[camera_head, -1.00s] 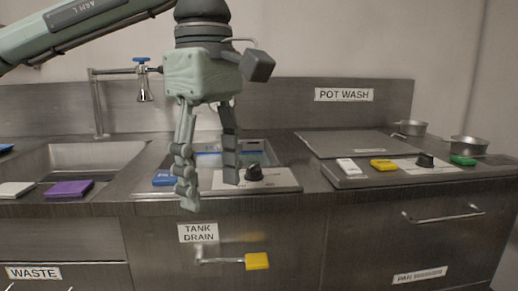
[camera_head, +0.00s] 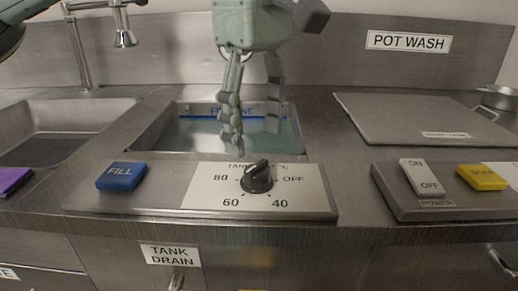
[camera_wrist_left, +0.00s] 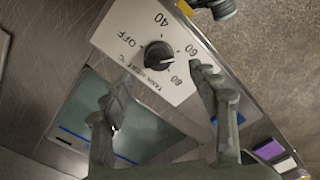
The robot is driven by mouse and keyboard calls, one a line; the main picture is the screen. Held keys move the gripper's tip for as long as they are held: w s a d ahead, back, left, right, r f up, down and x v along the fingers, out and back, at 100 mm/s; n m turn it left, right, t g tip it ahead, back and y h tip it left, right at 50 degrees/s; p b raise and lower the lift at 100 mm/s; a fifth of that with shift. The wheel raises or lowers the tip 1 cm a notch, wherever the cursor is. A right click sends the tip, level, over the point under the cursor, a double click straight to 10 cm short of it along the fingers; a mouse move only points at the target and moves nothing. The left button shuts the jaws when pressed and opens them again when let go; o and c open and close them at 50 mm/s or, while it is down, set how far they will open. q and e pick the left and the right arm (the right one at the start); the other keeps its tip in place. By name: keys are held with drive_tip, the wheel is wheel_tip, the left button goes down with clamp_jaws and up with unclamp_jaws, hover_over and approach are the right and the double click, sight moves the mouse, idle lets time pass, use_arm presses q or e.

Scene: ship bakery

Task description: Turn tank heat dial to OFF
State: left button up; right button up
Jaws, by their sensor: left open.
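The tank heat dial (camera_head: 257,178) is a black knob on a pale plate (camera_head: 210,188) marked 80, 60, 40 and OFF. In the left wrist view the knob (camera_wrist_left: 158,55) has a white mark on the side between 60 and 80. In the head view its ridge slants from lower left to upper right. My left gripper (camera_head: 253,142) points down with its fingers apart and empty. It appears above and behind the dial, in front of the tank water. In the left wrist view the knob lies beyond the gap between the fingertips (camera_wrist_left: 160,74), untouched. My right gripper does not show.
A blue FILL button (camera_head: 121,176) is left of the dial. The water tank (camera_head: 150,140) lies behind it. A white ON/OFF power switch (camera_head: 421,177) and yellow button (camera_head: 482,177) are to the right. A faucet (camera_head: 124,38) stands at the back left.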

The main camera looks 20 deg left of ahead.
sight(256, 165)
use_arm(q)
wheel_tip(256, 165, down, 4)
drive_tip(key=shift+f, duration=0.5)
drive_tip(key=shift+c, duration=0.2)
drive_tip(key=shift+w, duration=0.1)
drive_tip(key=c, duration=1.1)
